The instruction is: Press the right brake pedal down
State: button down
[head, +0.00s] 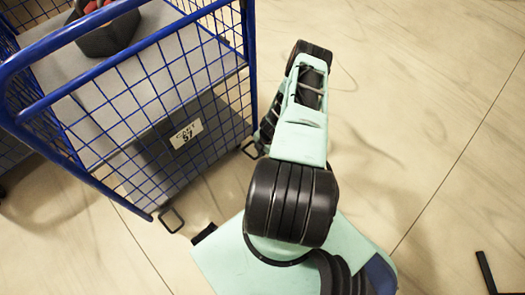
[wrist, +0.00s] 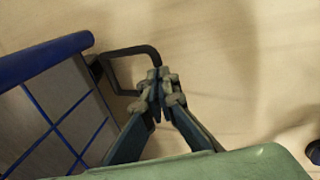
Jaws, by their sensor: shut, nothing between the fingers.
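The cart (head: 190,100) has blue wire sides and a label reading "CART 57". Two dark loop-shaped pedals stick out low from its near side. The right brake pedal (head: 251,149) is at the cart's right corner, close beside my arm. The other pedal (head: 172,219) is further left and nearer. In the wrist view one dark pedal loop (wrist: 126,51), seemingly the right one, juts from the cart's edge. My gripper (wrist: 158,84) is shut and empty, its tips at the loop's open right side; whether they touch it is unclear. In the head view my arm mostly hides the gripper.
A dark bin (head: 108,35) with red items sits on the cart's grey shelf. The pale floor (head: 430,100) to the right is open. A dark bar (head: 486,272) lies at the lower right.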

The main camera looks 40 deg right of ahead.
jog(key=shift+f, duration=0.25)
jog(key=shift+s+f+b, duration=0.15)
jog(key=shift+f+b, duration=0.1)
jog(key=shift+b, duration=0.35)
jog(key=shift+f, duration=0.1)
jog(key=f+b, duration=0.2)
jog(key=b, duration=0.1)
jog(key=s+f+b, duration=0.1)
jog(key=f+b, duration=0.2)
jog(key=b, duration=0.1)
jog(key=shift+s+d+f, duration=0.1)
jog(key=shift+s+f, duration=0.1)
jog(key=shift+f, duration=0.1)
